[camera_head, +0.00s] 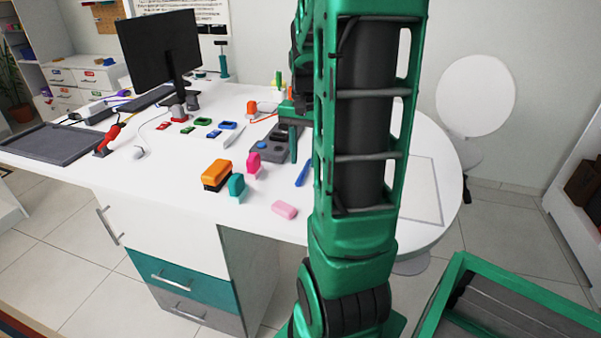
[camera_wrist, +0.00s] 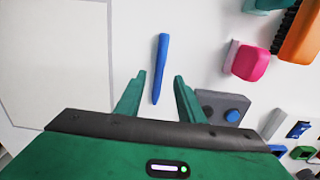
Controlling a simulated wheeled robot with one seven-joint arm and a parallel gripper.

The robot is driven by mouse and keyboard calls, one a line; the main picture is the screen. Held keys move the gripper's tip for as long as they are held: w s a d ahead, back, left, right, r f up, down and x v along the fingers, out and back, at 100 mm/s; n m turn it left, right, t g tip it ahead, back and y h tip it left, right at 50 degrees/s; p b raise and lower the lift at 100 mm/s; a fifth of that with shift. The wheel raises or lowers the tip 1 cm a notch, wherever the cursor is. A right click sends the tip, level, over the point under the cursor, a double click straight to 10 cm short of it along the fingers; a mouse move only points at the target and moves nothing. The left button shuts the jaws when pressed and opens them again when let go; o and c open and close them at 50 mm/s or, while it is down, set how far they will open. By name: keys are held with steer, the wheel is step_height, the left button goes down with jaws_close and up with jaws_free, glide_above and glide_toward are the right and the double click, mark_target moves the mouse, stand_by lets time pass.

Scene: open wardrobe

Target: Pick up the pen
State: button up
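A slim blue pen (camera_head: 302,173) lies on the white table, just left of my arm in the head view. In the wrist view the pen (camera_wrist: 161,58) points nearly straight away from my gripper. My gripper (camera_wrist: 160,78) is open and empty, with its two green fingers spread. The pen's near end shows between the fingertips in the wrist view; I cannot tell the height gap. In the head view my gripper (camera_head: 288,143) is partly hidden by my arm and is over the table behind the pen.
A grey device (camera_head: 268,148) with a blue button is close to the gripper's fingers. A pink eraser-like piece (camera_head: 284,210) lies nearer the table edge. Table around the pen is bare.

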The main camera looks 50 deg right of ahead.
mark_target(304, 171)
steer(key=shift+f, duration=1.35)
steer(key=shift+c, duration=0.7)
jaws_close()
